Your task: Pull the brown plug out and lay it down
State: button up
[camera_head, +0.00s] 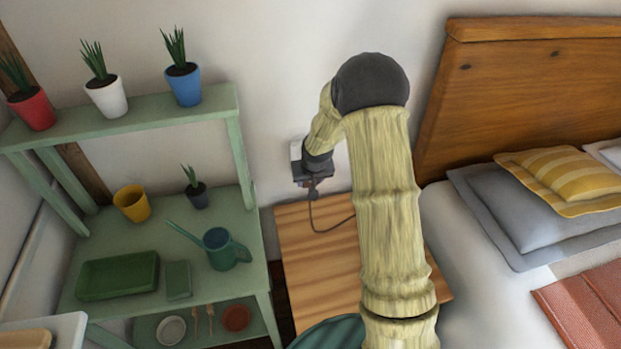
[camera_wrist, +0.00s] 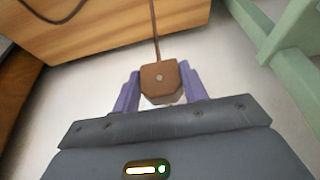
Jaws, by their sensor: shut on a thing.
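The brown plug (camera_wrist: 160,76) sits between the two purple fingers of my gripper (camera_wrist: 161,86) in the wrist view. The fingers are shut on its sides. Its cord (camera_wrist: 155,30) runs up from it in that view. In the head view my gripper (camera_head: 314,182) is at the wall, just below and right of a white socket plate (camera_head: 296,151). The dark cord (camera_head: 330,230) hangs from the gripper and loops onto the wooden bedside table (camera_head: 310,265). My gripper mostly hides the plug in the head view. I cannot tell whether its pins are still in the socket.
A green shelf unit (camera_head: 150,121) with potted plants, a yellow pot (camera_head: 132,204) and a teal watering can (camera_head: 222,249) stands left. A bed with a wooden headboard (camera_head: 520,85) stands right. The table's left part is bare except for the cord; my arm covers its right.

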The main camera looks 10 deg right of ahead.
jog(key=shift+s+a, duration=0.15)
jog(key=shift+s, duration=0.1)
jog(key=shift+s+b, duration=0.3)
jog(key=shift+s, duration=0.25)
jog(key=shift+s, duration=0.1)
jog(key=s+f, duration=0.4)
jog(key=s, duration=0.4)
